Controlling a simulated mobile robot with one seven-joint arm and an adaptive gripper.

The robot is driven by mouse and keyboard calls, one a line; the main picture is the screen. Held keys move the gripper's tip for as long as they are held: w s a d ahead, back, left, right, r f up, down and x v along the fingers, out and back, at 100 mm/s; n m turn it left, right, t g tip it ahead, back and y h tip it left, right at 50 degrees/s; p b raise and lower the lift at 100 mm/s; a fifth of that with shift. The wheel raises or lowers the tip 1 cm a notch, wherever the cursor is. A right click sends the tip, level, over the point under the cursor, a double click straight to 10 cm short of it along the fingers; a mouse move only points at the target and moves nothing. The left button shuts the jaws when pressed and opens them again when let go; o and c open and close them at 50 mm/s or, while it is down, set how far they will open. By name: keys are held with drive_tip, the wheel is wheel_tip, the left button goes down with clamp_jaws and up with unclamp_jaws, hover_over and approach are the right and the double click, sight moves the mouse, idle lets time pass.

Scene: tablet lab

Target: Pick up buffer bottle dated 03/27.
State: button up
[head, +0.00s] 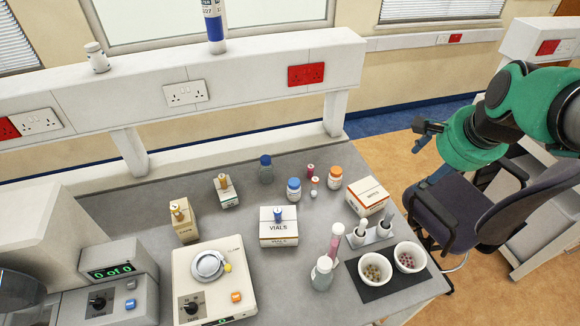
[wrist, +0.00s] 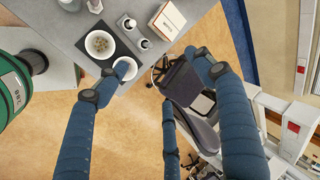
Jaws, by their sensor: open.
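No date is clearly readable on any bottle, so I cannot tell which is dated 03/27. A white bottle with a blue cap (head: 293,189) and a white bottle with an orange cap (head: 334,177) stand on the bench. A blue bottle (head: 265,168) stands behind them. A tall white and blue container (head: 214,25) on the shelf shows partial print that seems to end in 27. My gripper (head: 424,136) is open and empty, right of the bench above the chair. Its spread fingers show in the wrist view (wrist: 158,65).
A carton (head: 367,196), a vials box (head: 279,226), a balance (head: 213,283) and two white bowls (head: 376,270) (head: 408,257) crowd the bench. An office chair (head: 447,215) stands beside its right edge. The shelf (head: 170,75) runs along the back.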

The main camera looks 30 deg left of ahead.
drive_tip(key=w+a+f+m+y+p, duration=0.1)
drive_tip(key=w+a+m, duration=0.1)
drive_tip(key=w+a, duration=0.35)
drive_tip(key=w+a+f+m+p, duration=0.2)
drive_tip(key=w+a, duration=0.1)
drive_tip(key=a, duration=0.5)
drive_tip(key=m+g+y+p, duration=0.1)
drive_tip(key=m+g+p, duration=0.2)
drive_tip(key=m+p, duration=0.6)
hover_over(268, 161)
drive_tip(key=s+d+b, duration=0.2)
wheel_tip(268, 161, down, 24)
drive_tip(key=m, duration=0.2)
drive_tip(key=shift+w+d+f, duration=0.15)
drive_tip(key=shift+w, duration=0.1)
drive_tip(key=shift+f, duration=0.15)
drive_tip(key=shift+p+x, duration=0.4)
drive_tip(key=shift+x, duration=3.7)
drive_tip(key=shift+w, duration=0.2)
drive_tip(key=shift+f, duration=0.15)
